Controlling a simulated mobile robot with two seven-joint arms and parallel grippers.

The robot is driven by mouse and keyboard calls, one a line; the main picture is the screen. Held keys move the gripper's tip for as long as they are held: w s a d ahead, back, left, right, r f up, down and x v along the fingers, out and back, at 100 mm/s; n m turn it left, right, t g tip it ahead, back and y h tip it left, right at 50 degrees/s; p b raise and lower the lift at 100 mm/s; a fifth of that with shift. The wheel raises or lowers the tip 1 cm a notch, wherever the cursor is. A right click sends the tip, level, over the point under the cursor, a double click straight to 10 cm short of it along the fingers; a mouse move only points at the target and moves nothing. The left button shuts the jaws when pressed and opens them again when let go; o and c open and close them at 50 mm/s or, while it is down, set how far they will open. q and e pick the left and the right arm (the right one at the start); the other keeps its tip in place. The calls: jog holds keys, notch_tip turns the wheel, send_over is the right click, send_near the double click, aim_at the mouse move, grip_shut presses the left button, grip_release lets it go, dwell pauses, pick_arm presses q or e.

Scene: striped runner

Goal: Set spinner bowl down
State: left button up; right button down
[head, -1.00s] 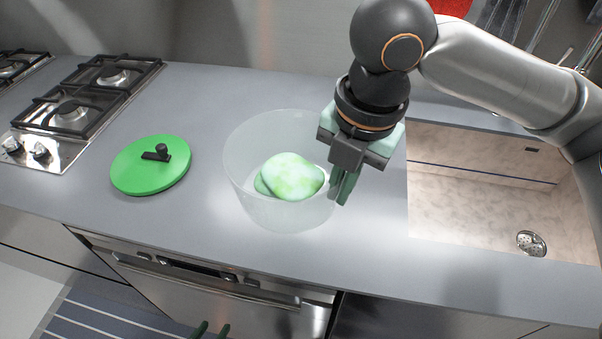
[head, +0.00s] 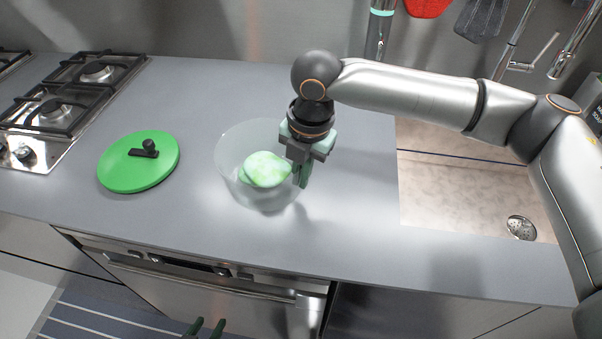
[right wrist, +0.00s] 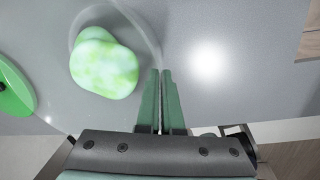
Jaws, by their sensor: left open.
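The spinner bowl (head: 228,178) is clear and round, with pale green leafy contents (head: 266,169) inside. It is upright over the counter in the middle of the head view. I cannot tell whether its base touches the counter. My right gripper (head: 303,176) is at the bowl's right side, fingers pointing down and closed on its rim. In the right wrist view the two fingers (right wrist: 160,72) are nearly together, with the thin rim running to their tips. My left gripper (head: 205,329) shows only as two green fingertips, apart and empty, at the bottom edge.
A green lid (head: 120,175) with a black knob lies on the grey counter (head: 360,235), left of the bowl. A gas hob (head: 60,110) is further left. A sink (head: 460,195) is at the right. Counter is free around the bowl.

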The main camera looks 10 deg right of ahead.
dwell(0.3)
jog(key=c, duration=1.4)
grip_release()
jog(key=shift+f, duration=0.15)
jog(key=shift+c, duration=0.2)
jog(key=o, duration=0.4)
jog(key=shift+c, duration=0.2)
notch_tip(320, 180, up, 12)
jog(key=d, duration=0.1)
jog(key=shift+s+p, duration=0.4)
